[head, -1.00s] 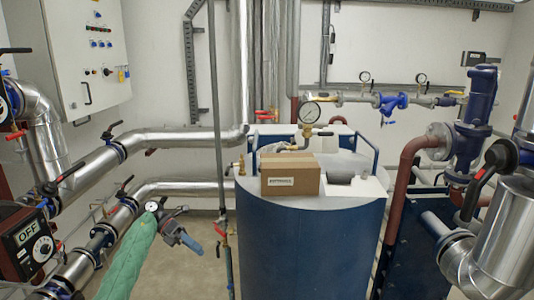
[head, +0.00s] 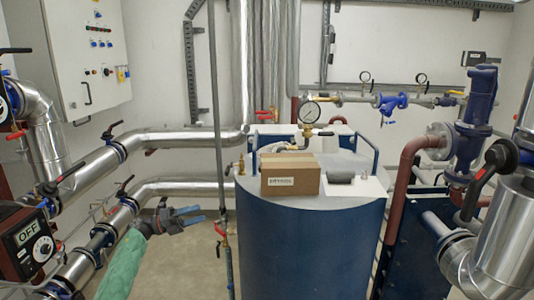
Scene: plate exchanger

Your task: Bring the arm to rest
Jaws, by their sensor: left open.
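My left arm comes in from the lower left in a green sleeve. Its gripper (head: 196,216) is open and empty, with two blue-tipped fingers apart and pointing right. It hangs in front of the lower silver pipe (head: 176,187), left of the blue tank (head: 310,250) and close to a thin vertical pipe (head: 226,262) with a red handle. Whether it touches that pipe, I cannot tell. My right gripper is out of view.
A cardboard box (head: 290,180) and a dark grey cylinder (head: 341,177) lie on the tank top, behind which a pressure gauge (head: 309,112) stands. A box reading OFF (head: 28,241) is at the left. Bare floor (head: 180,265) shows left of the tank.

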